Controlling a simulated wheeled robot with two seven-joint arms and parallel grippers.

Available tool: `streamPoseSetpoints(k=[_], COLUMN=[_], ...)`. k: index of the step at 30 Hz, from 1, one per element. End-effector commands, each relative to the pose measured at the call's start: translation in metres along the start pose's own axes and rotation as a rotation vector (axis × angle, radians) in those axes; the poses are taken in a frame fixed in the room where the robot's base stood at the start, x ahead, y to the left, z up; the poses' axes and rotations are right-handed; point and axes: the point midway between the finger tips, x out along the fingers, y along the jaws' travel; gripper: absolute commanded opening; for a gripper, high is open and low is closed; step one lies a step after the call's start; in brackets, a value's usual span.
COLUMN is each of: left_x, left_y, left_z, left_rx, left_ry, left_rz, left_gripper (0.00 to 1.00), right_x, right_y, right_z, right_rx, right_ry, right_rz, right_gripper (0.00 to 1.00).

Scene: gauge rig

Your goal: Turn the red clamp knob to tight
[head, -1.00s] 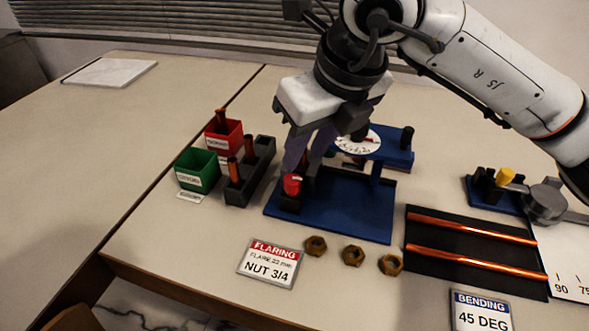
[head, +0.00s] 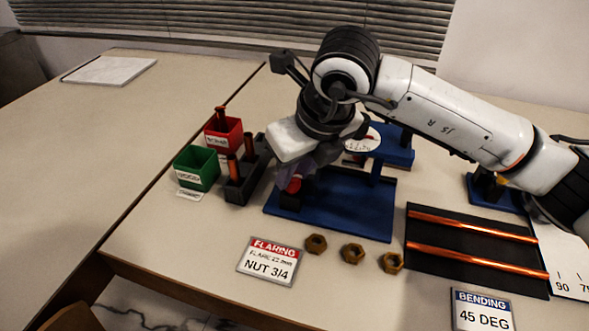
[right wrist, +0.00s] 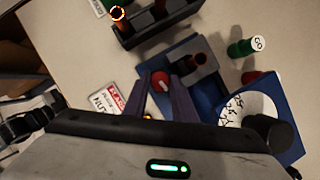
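The red clamp knob (head: 293,186) sits at the front left corner of the blue flaring fixture (head: 345,215), with a pale mark on its top. My right gripper (head: 302,175) has come down over it and partly hides it in the head view. In the right wrist view the two fingers (right wrist: 159,84) stand on either side of the knob (right wrist: 160,79), with what looks like a small gap. Firm contact cannot be made out. The knob's pointer direction is hard to read. My left gripper is not in view.
A dark rack with copper tubes (head: 234,191) and green (head: 196,168) and red (head: 223,137) bins stand to the left. Brass nuts (head: 353,254) and a FLARING sign (head: 269,262) lie in front. A green GO gauge (right wrist: 243,48) stands by the fixture.

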Motion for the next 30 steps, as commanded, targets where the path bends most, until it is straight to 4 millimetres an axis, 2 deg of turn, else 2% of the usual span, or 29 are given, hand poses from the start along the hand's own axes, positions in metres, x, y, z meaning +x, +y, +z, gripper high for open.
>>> streamPoseSetpoints(k=[10,19,20,21,30], left_x=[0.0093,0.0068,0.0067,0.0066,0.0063], left_y=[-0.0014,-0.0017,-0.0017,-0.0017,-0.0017], left_z=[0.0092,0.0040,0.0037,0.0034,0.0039], left_rx=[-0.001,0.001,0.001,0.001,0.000], left_ry=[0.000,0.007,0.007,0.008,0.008], left_rz=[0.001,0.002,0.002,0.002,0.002], left_gripper=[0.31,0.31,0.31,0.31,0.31], right_x=[0.0014,-0.0004,-0.0004,-0.0004,-0.0020], right_y=[0.0014,0.0013,0.0013,0.0013,0.0011], right_z=[-0.0005,-0.0001,-0.0001,-0.0001,0.0002], right_rx=[0.113,0.129,0.129,0.129,0.128], right_ry=[0.000,0.001,0.001,0.001,0.000], right_rz=[-0.047,-0.052,-0.052,-0.052,-0.052], right_gripper=[0.02,0.02,0.28,0.32,0.32])
